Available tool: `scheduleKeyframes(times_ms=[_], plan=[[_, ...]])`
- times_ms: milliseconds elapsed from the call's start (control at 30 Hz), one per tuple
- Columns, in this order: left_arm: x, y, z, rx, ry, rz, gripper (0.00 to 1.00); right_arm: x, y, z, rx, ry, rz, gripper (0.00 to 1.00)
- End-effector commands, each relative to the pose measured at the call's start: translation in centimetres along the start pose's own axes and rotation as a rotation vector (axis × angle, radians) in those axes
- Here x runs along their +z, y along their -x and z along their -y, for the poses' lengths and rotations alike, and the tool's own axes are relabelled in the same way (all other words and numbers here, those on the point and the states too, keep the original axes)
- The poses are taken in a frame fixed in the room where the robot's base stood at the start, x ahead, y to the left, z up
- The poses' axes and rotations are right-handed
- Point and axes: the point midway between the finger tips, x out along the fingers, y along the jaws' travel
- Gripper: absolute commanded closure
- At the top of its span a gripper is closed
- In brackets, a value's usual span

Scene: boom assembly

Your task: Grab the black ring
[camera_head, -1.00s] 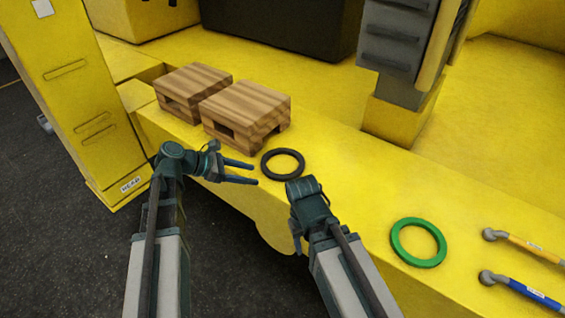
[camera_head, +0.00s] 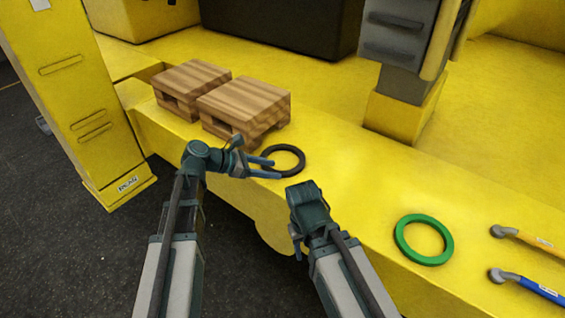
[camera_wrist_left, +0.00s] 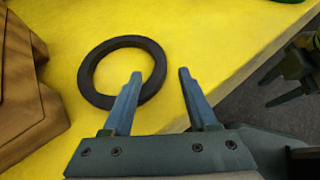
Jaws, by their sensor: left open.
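The black ring (camera_head: 300,161) lies flat on the yellow surface, just right of the wooden blocks. It also shows in the left wrist view (camera_wrist_left: 96,54). My left gripper (camera_head: 277,168) is open at the ring's near left side. In the left wrist view my left gripper (camera_wrist_left: 160,74) has one finger overlapping the ring's near right rim and the other finger outside it to the right. Whether the fingers touch the ring cannot be told. My right gripper (camera_head: 296,243) points down and away, in front of the ledge, and its fingers are mostly hidden.
Two wooden pallet-like blocks (camera_head: 247,104) stand left of the ring. A green ring (camera_head: 424,240) lies to the right, with an orange-handled tool (camera_head: 525,238) and a blue-handled tool (camera_head: 530,286) beyond it. The ledge between the two rings is clear.

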Motion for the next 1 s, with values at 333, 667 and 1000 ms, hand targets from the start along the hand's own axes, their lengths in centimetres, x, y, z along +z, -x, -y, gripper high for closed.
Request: scheduleKeyframes(times_ms=[333,667,1000], plan=[[-0.1,-2.9,0.1,-0.002,-0.001,0.000,0.41,-0.1,-1.4,0.1,0.000,0.000,0.000,0.50],[0.2,-5.2,0.1,0.000,0.000,-0.001,0.41,-0.1,-2.3,0.2,0.000,0.000,0.000,0.50],[0.2,-5.1,0.1,0.000,0.000,-0.001,0.88,-0.1,-2.3,0.2,0.000,0.000,0.000,0.50]])
